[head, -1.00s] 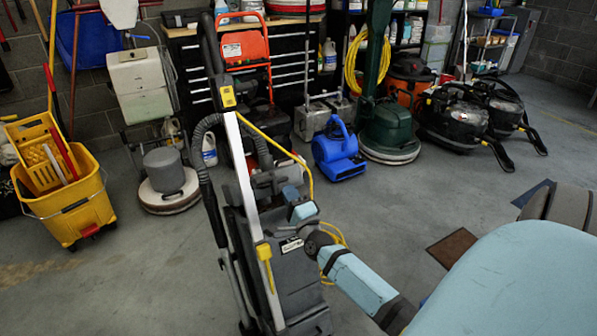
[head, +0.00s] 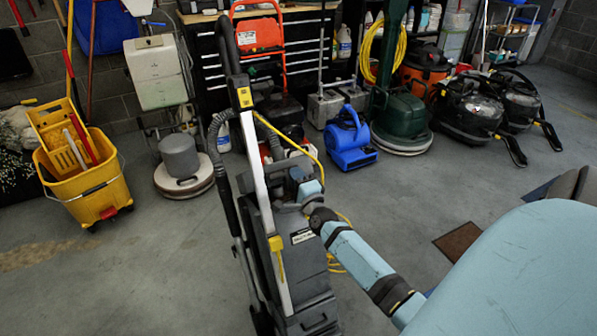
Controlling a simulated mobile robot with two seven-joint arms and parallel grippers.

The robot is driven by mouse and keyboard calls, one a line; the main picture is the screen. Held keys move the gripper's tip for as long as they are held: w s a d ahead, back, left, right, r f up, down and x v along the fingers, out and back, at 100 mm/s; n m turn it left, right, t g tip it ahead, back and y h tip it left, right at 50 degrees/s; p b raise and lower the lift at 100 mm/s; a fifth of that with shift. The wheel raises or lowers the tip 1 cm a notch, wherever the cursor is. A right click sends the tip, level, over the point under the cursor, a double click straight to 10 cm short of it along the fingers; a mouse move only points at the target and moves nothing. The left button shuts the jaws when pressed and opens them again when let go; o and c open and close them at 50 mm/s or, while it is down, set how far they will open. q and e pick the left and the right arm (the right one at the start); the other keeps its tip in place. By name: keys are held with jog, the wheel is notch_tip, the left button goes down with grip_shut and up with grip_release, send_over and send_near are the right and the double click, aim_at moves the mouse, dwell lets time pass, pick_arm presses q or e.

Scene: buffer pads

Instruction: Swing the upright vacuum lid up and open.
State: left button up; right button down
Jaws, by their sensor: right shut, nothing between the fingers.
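The upright vacuum (head: 306,262) stands in the middle of the head view, with a dark grey body, a pale pole and yellow clips. Its lid appears to be the dark grey top part (head: 283,189) behind the pole; its edges are hard to make out. My right gripper (head: 303,188), on the light blue arm from the lower right, is at the right side of the vacuum's top. It looks shut and empty. Its fingertips are small and partly hidden against the vacuum, so contact with the lid is unclear. My left gripper is out of view.
A yellow mop bucket (head: 98,193) and a floor polisher (head: 183,172) stand to the left. A blue blower (head: 350,143), green floor machine (head: 402,122) and black vacuums (head: 468,113) line the back. A yellow cord hangs by the vacuum.

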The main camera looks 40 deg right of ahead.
jog(key=w+r+g+p, duration=0.1)
jog(key=p, duration=0.3)
jog(key=w+d+r+g+p, duration=0.1)
jog(key=p, duration=0.3)
jog(key=w+r+g+p, duration=0.1)
jog(key=r+p, duration=0.1)
jog(key=p, duration=0.3)
jog(key=shift+w+d+r+y, duration=0.1)
jog(key=shift+w+d+y, duration=0.2)
jog(key=shift+w, duration=0.1)
jog(key=shift+w+a+g+y+p, duration=0.1)
jog(key=shift+w+g+y+p, duration=0.3)
jog(key=shift+p, duration=0.65)
jog(key=shift+s+p, duration=0.1)
jog(key=shift+p, duration=0.3)
jog(key=shift+f, duration=0.25)
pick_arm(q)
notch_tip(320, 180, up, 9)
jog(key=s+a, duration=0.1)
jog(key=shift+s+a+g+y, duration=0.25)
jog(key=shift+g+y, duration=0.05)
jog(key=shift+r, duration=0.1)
pick_arm(e)
jog(key=shift+a, duration=0.1)
